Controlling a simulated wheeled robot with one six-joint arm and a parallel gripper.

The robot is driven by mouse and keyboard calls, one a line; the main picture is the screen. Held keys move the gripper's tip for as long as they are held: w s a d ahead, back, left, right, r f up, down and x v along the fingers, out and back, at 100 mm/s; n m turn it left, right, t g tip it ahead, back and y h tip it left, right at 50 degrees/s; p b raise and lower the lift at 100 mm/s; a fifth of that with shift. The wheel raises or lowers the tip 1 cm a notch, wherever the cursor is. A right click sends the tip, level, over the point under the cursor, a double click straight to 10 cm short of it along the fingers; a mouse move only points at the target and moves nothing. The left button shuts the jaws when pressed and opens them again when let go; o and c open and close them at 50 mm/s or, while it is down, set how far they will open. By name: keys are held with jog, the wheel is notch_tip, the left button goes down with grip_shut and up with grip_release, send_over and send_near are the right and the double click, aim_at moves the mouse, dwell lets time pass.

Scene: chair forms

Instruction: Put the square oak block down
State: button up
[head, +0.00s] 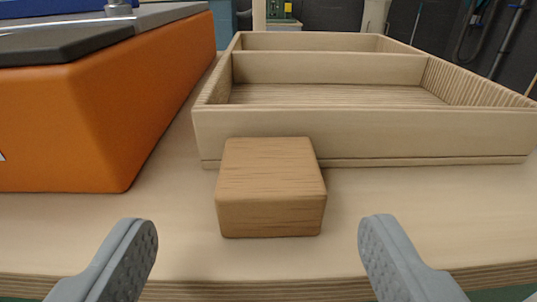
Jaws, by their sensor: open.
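The square oak block (270,187) rests flat on the light wooden table in front of a wooden tray, near the middle of the head view. Its top and front faces show, with rounded edges. My gripper (258,250) is open, with one grey finger at the lower left and one at the lower right. The block stands just beyond and between the fingertips, with a gap to each side. Nothing is held in the gripper.
The wooden tray (360,135), divided into compartments, stands right behind the block; its visible floor looks empty. A large orange box-like object (130,110) with dark and blue things on top stands at the left. The table (430,205) is clear to the right of the block.

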aim_at(272, 211)
jog(key=shift+w+d+f, duration=0.1)
jog(key=shift+w+f, duration=0.1)
jog(key=shift+w, duration=0.65)
jog(key=shift+w+d+f, duration=0.1)
jog(key=shift+w+f, duration=0.05)
jog(key=shift+w, duration=0.75)
jog(key=shift+w+d+f, duration=0.1)
jog(key=shift+w+f, duration=0.1)
jog(key=shift+w, duration=0.65)
jog(key=c, duration=1.1)
jog(key=shift+r, duration=0.15)
jog(key=shift+c, duration=0.2)
